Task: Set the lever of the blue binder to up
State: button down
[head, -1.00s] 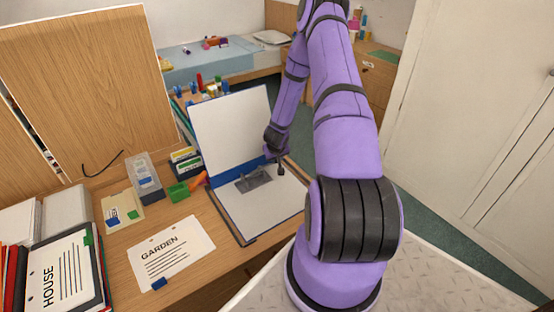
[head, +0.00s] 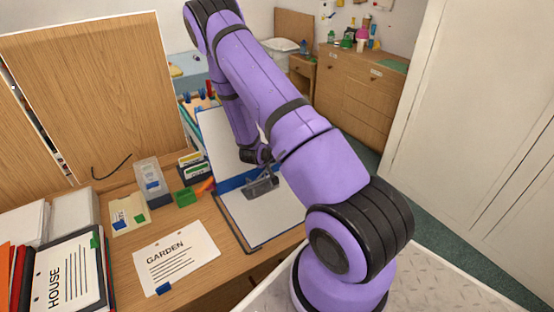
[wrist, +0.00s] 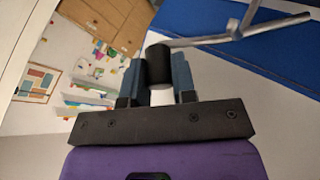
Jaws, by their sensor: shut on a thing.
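The blue binder (head: 232,183) lies open on the desk, its front cover leaning up at the back and white paper on both inner sides. Its metal clip mechanism (head: 261,187) sits beside the blue spine strip. In the wrist view the metal lever (wrist: 218,39) runs left to a black knob (wrist: 158,62) at its end. My gripper (wrist: 158,80) is shut on that knob, one finger on each side. In the head view my gripper (head: 266,158) is above the mechanism; my arm partly hides it, and the lever's exact angle is hard to tell.
A GARDEN sheet (head: 176,257) lies left of the binder. A green block (head: 186,197), an orange item (head: 207,186) and small boxes (head: 195,168) stand close to its left edge. A HOUSE binder (head: 65,275) is at the front left. A wooden panel (head: 95,100) rises behind.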

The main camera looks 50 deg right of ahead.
jog(key=shift+w+a+r+n+h, duration=0.15)
jog(key=shift+a+r+h, duration=0.15)
jog(key=shift+a+h, duration=0.4)
jog(key=shift+w+a+r+n+h, duration=0.2)
jog(key=shift+a+r+h, duration=0.15)
jog(key=shift+a+h, duration=0.3)
jog(key=shift+w+a+r+n+h, duration=0.15)
jog(key=shift+a+r+h, duration=0.15)
jog(key=shift+a+h, duration=0.4)
jog(key=shift+a, duration=0.15)
jog(key=c, duration=0.9)
grip_release()
jog(key=v, duration=1)
jog(key=shift+a+r, duration=0.25)
jog(key=shift+a, duration=0.1)
